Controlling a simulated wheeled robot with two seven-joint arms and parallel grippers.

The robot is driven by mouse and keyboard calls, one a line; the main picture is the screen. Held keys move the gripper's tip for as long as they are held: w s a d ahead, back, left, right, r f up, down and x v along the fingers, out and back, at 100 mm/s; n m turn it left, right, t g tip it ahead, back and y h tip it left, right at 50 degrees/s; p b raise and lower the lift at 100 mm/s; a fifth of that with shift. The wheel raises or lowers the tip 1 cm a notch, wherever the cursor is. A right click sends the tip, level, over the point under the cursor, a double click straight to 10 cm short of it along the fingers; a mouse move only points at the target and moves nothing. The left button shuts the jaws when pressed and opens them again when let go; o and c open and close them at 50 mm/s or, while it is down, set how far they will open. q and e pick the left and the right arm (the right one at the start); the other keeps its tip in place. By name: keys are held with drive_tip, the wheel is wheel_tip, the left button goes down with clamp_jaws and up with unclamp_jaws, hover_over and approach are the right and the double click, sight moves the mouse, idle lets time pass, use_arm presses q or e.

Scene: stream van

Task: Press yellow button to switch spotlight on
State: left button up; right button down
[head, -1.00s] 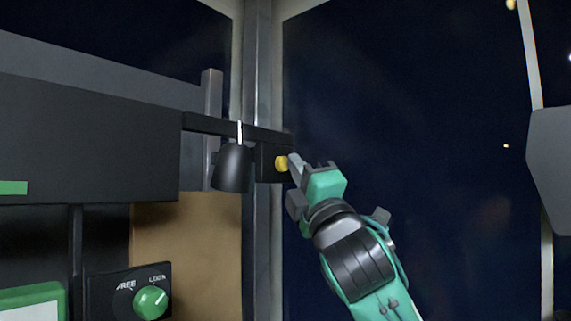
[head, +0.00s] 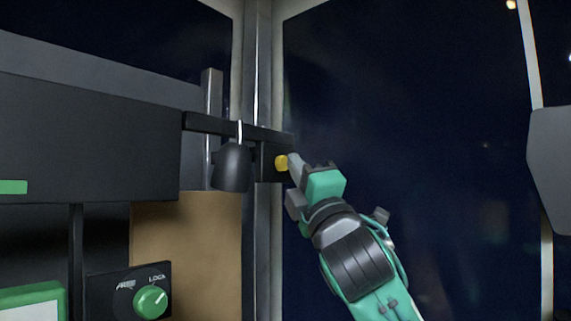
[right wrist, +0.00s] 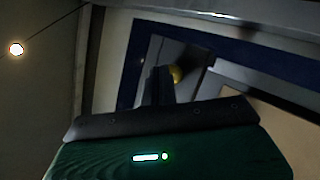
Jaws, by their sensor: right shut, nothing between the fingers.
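The yellow button (head: 281,163) sits on the right side of a small black box (head: 268,163) at the end of a dark horizontal bar. A black spotlight (head: 232,167) hangs from the bar just left of the box. My right gripper (head: 292,160) is shut and empty, its fingertips right at the button; I cannot tell whether they touch it. In the right wrist view the closed fingers (right wrist: 160,86) point at the yellow button (right wrist: 175,74), which is partly hidden behind them. My left gripper is not in view.
A large dark panel (head: 90,135) fills the left. Below it are a green knob (head: 150,302) on a black plate and a brown board (head: 185,250). A metal post (head: 263,80) stands behind the bar. A dark window (head: 410,90) lies behind my arm.

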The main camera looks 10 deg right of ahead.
drive_tip(key=shift+s+d, duration=0.95)
drive_tip(key=shift+s, duration=0.25)
drive_tip(key=shift+s+d, duration=0.9)
drive_tip(key=shift+s, duration=0.25)
